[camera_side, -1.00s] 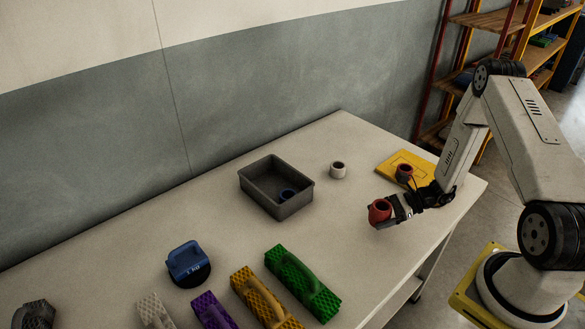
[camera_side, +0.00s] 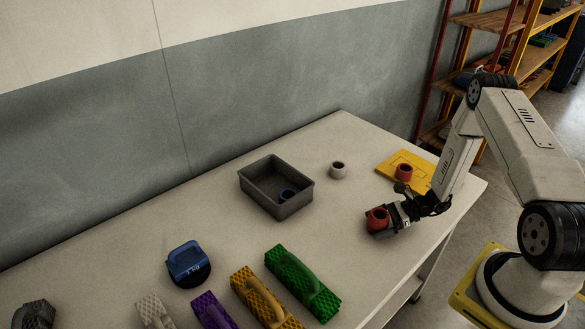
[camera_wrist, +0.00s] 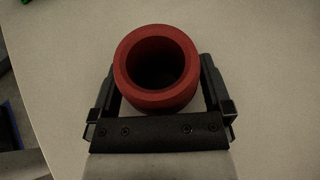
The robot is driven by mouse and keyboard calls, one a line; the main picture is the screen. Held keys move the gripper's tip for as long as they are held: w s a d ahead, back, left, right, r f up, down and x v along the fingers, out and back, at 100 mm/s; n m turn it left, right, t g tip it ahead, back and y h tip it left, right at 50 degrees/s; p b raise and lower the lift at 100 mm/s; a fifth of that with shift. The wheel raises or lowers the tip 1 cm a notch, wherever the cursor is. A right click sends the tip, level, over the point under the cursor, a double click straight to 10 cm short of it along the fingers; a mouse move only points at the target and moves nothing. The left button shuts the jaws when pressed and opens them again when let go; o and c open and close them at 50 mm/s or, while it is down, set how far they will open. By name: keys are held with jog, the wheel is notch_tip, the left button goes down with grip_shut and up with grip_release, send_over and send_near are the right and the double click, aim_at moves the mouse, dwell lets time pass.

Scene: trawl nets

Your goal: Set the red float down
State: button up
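A red float (camera_side: 377,219), a short hollow cylinder, is between the fingers of my gripper (camera_side: 379,227) near the table's right front edge. In the wrist view the float (camera_wrist: 156,103) stands with its open end toward the camera, and the fingers of my gripper (camera_wrist: 160,88) lie close along both its sides. My gripper looks shut on it. The float is at or just above the tabletop; its underside is hidden, so I cannot tell if it touches. A second red float (camera_side: 404,173) sits on a yellow plate (camera_side: 424,177) behind my gripper.
A white ring (camera_side: 338,170) stands between bin and plate. A blue handled block (camera_side: 188,263) and several coloured textured blocks (camera_side: 302,285) line the front left. The tabletop left of my gripper is clear.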

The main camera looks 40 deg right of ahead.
jog(key=shift+r, duration=0.2)
jog(key=v, duration=1.2)
jog(key=shift+f, duration=0.1)
dwell(0.4)
jog(key=shift+w+a+r, duration=0.15)
jog(key=shift+a+r, duration=0.1)
jog(key=shift+a, duration=0.05)
jog(key=a+r+n+g+h, duration=0.2)
jog(key=a+r+n+h, duration=0.3)
jog(key=a+r+n, duration=0.3)
jog(key=a+r+n+g+h, duration=0.3)
jog(key=a+r+n+h, duration=0.3)
jog(key=a+r+n, duration=0.3)
jog(key=shift+w+a+n, duration=0.2)
jog(key=shift+a+n, duration=2.15)
jog(key=shift+n, duration=1.35)
jog(key=shift+r, duration=0.1)
